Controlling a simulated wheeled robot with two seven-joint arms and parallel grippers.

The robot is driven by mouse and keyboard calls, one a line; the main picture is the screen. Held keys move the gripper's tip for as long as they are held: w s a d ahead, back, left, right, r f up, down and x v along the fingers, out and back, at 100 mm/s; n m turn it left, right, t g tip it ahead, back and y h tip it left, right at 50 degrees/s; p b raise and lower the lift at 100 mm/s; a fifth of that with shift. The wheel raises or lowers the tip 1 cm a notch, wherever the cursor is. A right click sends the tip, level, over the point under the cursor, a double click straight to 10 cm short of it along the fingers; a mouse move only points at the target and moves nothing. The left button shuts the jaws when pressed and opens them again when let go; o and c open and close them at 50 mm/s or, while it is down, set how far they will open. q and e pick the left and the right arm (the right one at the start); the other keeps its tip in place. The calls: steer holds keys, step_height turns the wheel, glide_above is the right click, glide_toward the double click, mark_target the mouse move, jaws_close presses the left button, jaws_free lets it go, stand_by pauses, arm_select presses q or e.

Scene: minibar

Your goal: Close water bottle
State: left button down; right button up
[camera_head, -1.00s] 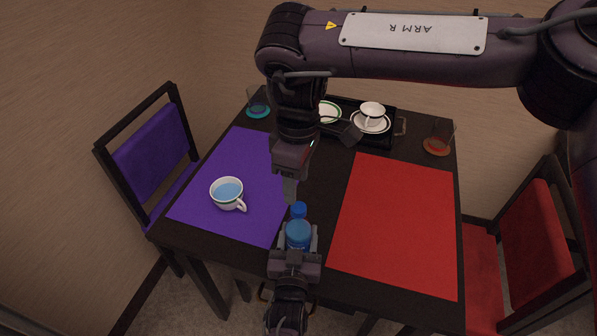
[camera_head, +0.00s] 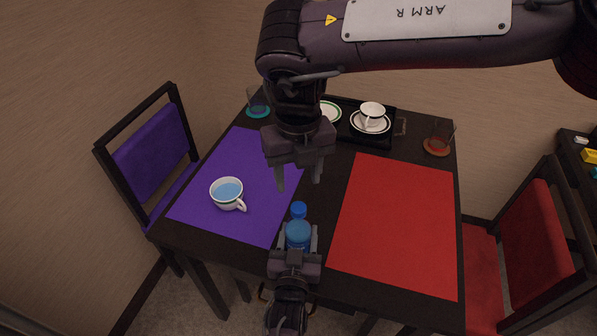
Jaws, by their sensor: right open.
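The blue water bottle (camera_head: 298,235) is at the table's front edge, between the purple and red mats. Its small blue cap (camera_head: 299,210) shows at the bottle's far end; I cannot tell how tightly it sits. My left gripper (camera_head: 298,240) comes up from the bottom with a finger on each side of the bottle, shut on it. My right gripper (camera_head: 298,183) hangs from above, just beyond the cap, with its two fingers apart and nothing between them. It is clear of the cap in the picture.
A cup of blue liquid (camera_head: 227,192) stands on the purple mat (camera_head: 265,165). The red mat (camera_head: 395,225) is empty. A black tray (camera_head: 345,134) with plates and a white cup (camera_head: 372,113) is at the back. Glasses stand at the back left (camera_head: 258,104) and right (camera_head: 438,140).

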mark_target(298, 207)
steer(key=shift+n, duration=0.9)
steer(key=shift+f, duration=4)
steer(key=shift+c, duration=0.2)
jaws_close()
steer(key=m, duration=0.5)
steer(key=shift+o, duration=0.5)
jaws_free()
